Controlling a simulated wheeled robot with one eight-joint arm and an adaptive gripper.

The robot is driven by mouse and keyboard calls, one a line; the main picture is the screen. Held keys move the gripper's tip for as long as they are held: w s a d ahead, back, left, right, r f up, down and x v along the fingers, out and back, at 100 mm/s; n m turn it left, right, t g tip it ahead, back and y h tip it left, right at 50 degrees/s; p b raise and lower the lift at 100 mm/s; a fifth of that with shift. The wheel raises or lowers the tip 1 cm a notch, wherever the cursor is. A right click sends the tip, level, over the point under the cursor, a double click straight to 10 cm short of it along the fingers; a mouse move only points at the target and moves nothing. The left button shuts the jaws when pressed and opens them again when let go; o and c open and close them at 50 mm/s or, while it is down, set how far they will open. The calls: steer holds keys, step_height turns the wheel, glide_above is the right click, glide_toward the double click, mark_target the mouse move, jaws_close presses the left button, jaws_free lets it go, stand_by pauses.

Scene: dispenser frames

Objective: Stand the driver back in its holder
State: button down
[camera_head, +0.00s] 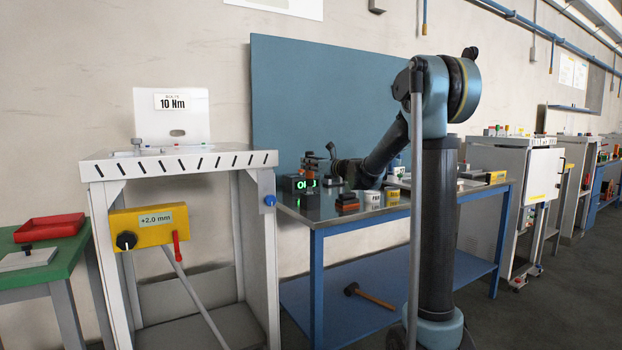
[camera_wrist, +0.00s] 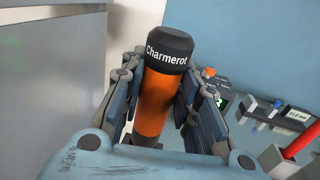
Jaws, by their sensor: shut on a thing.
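The driver (camera_wrist: 155,98) has an orange handle and a black cap lettered "Charmerot". In the head view my gripper (camera_head: 338,165) is small and dark, over the left part of the blue-legged bench. I cannot make out the holder for certain in either view.
A red-handled item (camera_wrist: 300,142) and small devices show at right in the wrist view. A hammer (camera_head: 370,296) lies on the lower shelf.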

mark_target(313, 173)
step_height(313, 173, down, 3)
steer(key=shift+f, duration=0.45)
